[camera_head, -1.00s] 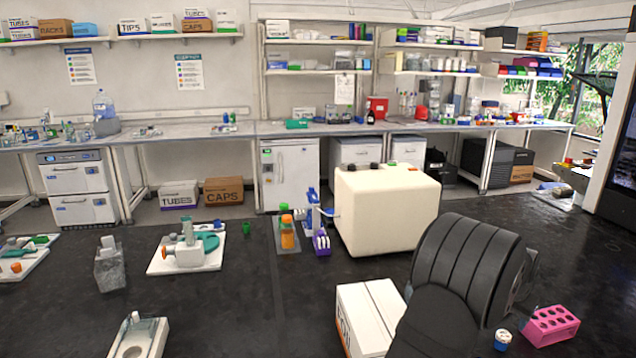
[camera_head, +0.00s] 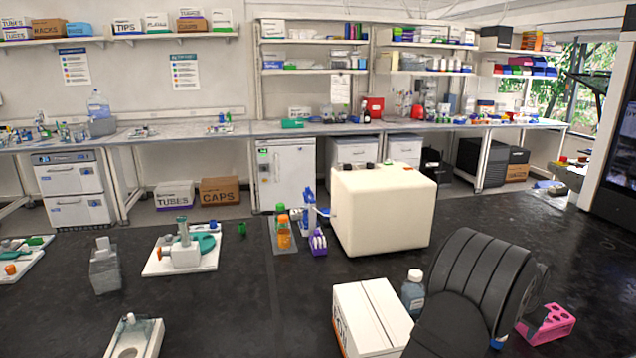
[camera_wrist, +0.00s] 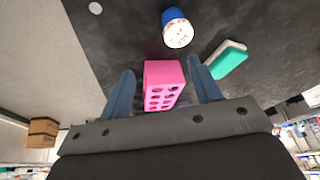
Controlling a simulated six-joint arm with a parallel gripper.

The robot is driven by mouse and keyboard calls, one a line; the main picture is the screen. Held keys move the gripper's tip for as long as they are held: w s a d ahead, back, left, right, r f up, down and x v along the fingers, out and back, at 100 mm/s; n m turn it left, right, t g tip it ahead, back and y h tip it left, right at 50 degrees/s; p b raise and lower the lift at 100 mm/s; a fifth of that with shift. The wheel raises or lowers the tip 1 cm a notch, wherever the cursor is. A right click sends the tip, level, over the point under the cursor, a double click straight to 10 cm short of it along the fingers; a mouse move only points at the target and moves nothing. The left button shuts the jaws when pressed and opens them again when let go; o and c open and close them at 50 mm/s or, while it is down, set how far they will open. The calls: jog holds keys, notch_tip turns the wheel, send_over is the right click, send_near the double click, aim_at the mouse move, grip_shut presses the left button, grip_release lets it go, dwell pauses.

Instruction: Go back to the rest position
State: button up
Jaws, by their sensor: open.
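My gripper (camera_wrist: 161,65) is open, with its two blue-grey fingers spread apart in the wrist view. A pink rack with several holes (camera_wrist: 163,84) appears between the fingers there, and nothing is visibly gripped. In the head view my dark arm fills the lower right and hides the gripper. The pink rack (camera_head: 552,325) shows just right of the arm on the black bench, partly covered by it.
A white-capped bottle (camera_head: 413,290) and a white box (camera_head: 370,318) stand close left of my arm. A large cream machine (camera_head: 382,212) stands behind them. The wrist view shows a blue-and-white jar (camera_wrist: 178,29) and a teal-and-white object (camera_wrist: 227,61) near the rack.

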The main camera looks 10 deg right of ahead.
jog(key=s+r, duration=0.8)
jog(key=r, duration=0.3)
jog(key=shift+n, duration=0.7)
jog(key=w+a, duration=0.7)
jog(key=a, duration=0.2)
jog(key=w+a, duration=0.6)
jog(key=a, duration=0.4)
jog(key=w+a, duration=0.7)
jog(key=a, duration=0.2)
jog(key=shift+w+a+r, duration=0.1)
jog(key=shift+w+a, duration=0.2)
jog(key=shift+a, duration=0.1)
jog(key=shift+w+a, duration=0.25)
jog(key=shift+a, duration=0.5)
